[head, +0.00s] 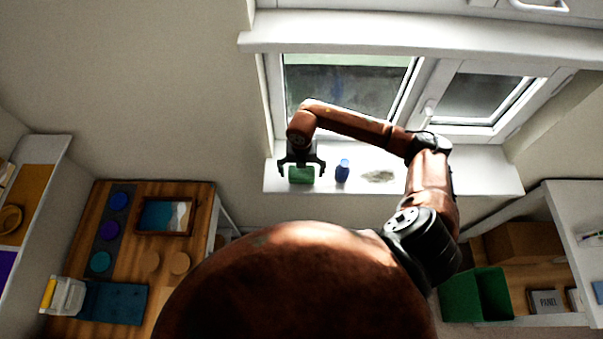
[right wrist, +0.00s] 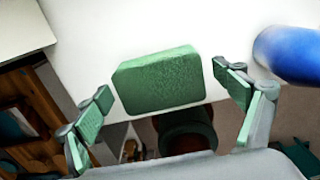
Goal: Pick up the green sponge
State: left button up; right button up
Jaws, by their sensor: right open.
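The green sponge (head: 301,174) lies on the white window sill, near its left end. In the right wrist view the sponge (right wrist: 160,80) is a green block with a rough top, near the sill's edge. My right gripper (head: 301,170) is open at the sponge. In the right wrist view its two fingers (right wrist: 168,97) stand to the left and right of the sponge, with a gap on each side. The sponge is between or just ahead of the fingertips and not clamped. My left gripper is not in view.
A blue bottle (head: 342,171) stands on the sill (head: 450,180) just right of the sponge; it also shows in the right wrist view (right wrist: 290,54). A greyish patch (head: 378,176) lies further right. The window is behind. A wooden table (head: 190,215) stands lower left, a green bin (head: 475,297) lower right.

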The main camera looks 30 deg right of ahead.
aim_at(302, 171)
jog(key=c, duration=0.8)
jog(key=shift+c, duration=0.2)
jog(key=shift+r, duration=0.2)
jog(key=shift+r+b, duration=0.25)
jog(key=shift+b, duration=0.05)
notch_tip(302, 171, up, 2)
jog(key=shift+r+b, duration=0.1)
jog(key=shift+b, duration=0.55)
jog(key=s+a+r+b, duration=0.3)
jog(key=s+a+r, duration=0.4)
jog(key=s+r, duration=0.3)
jog(key=shift+s+a, duration=0.4)
jog(key=shift+s, duration=0.5)
